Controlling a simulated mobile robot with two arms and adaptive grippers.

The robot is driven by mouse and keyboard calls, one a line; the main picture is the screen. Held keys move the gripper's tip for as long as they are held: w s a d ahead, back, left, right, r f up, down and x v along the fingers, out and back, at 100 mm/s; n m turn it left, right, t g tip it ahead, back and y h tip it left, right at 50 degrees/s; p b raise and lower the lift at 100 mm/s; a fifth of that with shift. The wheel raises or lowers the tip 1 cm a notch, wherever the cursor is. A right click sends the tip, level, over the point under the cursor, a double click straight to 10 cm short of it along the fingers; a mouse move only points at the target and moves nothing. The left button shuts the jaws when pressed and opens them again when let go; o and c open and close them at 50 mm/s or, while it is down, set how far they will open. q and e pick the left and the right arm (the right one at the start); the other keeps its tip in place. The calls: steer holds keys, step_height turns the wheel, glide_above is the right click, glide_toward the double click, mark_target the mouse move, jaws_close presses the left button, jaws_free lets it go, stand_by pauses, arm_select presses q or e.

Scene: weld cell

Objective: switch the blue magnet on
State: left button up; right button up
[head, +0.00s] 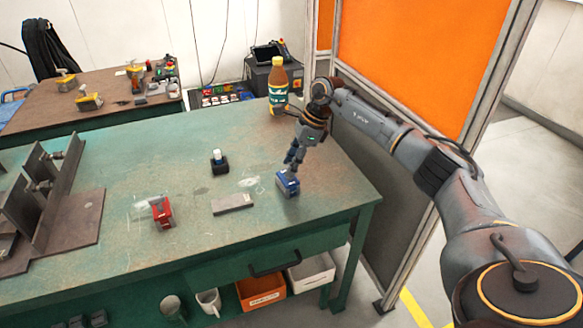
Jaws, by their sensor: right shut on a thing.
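The blue magnet (288,185) is a small blue block on the right part of the green table (130,265), near its right front corner. My right gripper (291,169) points down onto the top of the blue magnet from behind and is shut on it. The fingers hide most of the magnet's top, so I cannot tell how its switch is set. The magnet appears to rest on the table. My left gripper is not in view.
A red magnet (162,212), a flat grey bar (232,204) and a small dark object with a white top (219,162) lie to the left. A brown bottle (278,86) stands behind my right gripper. A steel fixture (50,200) fills the table's left end. An orange partition (420,60) stands at right.

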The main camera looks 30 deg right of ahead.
steer(key=shift+w+n+g+y+b, duration=0.15)
steer(key=shift+n+g+b, duration=0.25)
steer(key=shift+n, duration=0.6)
steer(key=shift+n+g+y+b, duration=0.15)
steer(key=shift+n+g+b, duration=0.2)
steer(key=shift+n, duration=0.65)
steer(key=shift+r, duration=0.1)
steer(key=o, duration=1.2)
steer(key=shift+c, duration=0.2)
steer(key=shift+d+r, duration=0.1)
steer(key=v, duration=1.1)
steer(key=shift+r, duration=0.35)
steer(key=shift+f, duration=0.1)
